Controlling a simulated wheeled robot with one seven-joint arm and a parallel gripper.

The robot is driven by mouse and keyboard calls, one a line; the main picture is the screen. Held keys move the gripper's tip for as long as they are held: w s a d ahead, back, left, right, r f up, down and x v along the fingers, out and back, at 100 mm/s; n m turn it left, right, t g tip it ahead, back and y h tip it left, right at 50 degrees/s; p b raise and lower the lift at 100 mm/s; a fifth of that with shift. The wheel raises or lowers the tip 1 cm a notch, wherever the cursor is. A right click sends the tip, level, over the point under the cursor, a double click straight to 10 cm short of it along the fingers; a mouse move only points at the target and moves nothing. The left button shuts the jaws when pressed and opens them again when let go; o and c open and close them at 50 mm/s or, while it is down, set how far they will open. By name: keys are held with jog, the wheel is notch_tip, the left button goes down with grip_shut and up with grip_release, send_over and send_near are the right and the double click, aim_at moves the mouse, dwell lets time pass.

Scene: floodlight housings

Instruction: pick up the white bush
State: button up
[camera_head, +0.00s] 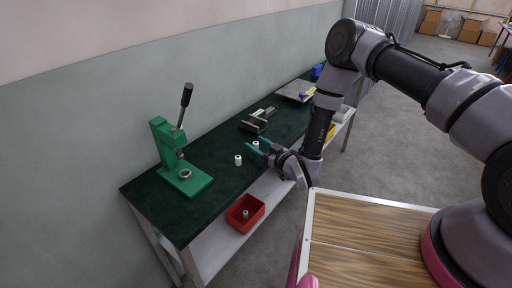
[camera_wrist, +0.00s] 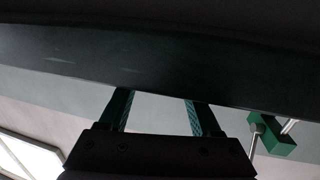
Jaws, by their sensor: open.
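Two small white bushes show in the head view on the dark green bench top (camera_head: 215,150). One white bush (camera_head: 238,160) stands upright, left of my gripper. The other white bush (camera_head: 256,144) shows beside my fingertips; I cannot tell whether it is between the fingers or behind them. My gripper (camera_head: 257,147) reaches over the front part of the bench with its green fingers apart. In the wrist view my gripper (camera_wrist: 157,98) shows two separated fingers with nothing visible between them, and no bush can be made out.
A green lever press (camera_head: 178,160) stands on the left of the bench. A grey metal vise (camera_head: 257,122) lies behind my gripper. A red bin (camera_head: 245,213) with a small part inside sits on the lower shelf. The bench top between press and vise is mostly clear.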

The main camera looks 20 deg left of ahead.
aim_at(254, 142)
jog(key=x, duration=0.3)
jog(key=shift+w+a, duration=0.1)
jog(key=shift+a, duration=0.2)
grip_shut()
